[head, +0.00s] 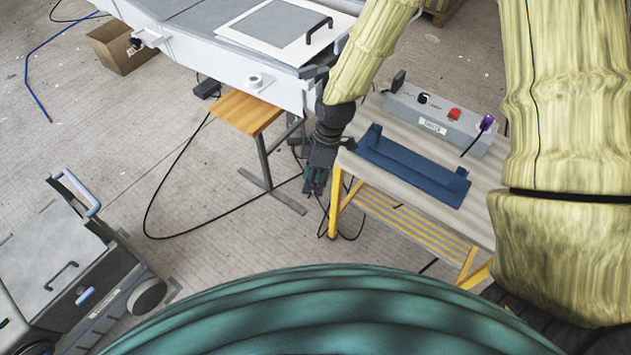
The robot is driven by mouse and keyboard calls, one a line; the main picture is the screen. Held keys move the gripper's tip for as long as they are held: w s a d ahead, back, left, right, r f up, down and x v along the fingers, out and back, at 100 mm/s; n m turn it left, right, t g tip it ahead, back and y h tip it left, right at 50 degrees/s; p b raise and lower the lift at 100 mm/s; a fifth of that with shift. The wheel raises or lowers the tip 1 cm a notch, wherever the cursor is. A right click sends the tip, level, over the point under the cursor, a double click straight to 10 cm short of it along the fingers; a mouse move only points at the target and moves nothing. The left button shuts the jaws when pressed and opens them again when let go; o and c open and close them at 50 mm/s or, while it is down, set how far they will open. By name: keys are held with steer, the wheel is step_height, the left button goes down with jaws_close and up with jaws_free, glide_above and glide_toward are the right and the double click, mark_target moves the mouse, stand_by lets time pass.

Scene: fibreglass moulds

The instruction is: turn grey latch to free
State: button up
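No part is clearly the grey latch at this size. A white mould body (200,45) stands at the back. On its side are a small round light-grey fitting (254,80) and a grey fitting (149,38) near its left end. A dark grey piece (314,72) sits at its right corner, partly next to my arm's sleeve. My gripper (314,188) points down beside the left end of the bench, below and right of the mould, apart from these fittings. It is small and dark in the view, and its finger gap is unclear.
A bench (480,218) with yellow legs carries a blue tray-like part (415,168) and a grey control box (440,118) with a red button. A wooden stool (246,111), a cardboard box (120,50) and a grey cart (60,265) stand around. Black cable crosses the otherwise open floor (150,150).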

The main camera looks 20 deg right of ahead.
steer(key=shift+s+f+m, duration=0.3)
steer(key=shift+s+f, duration=0.1)
steer(key=shift+f, duration=0.1)
steer(key=shift+c, duration=0.5)
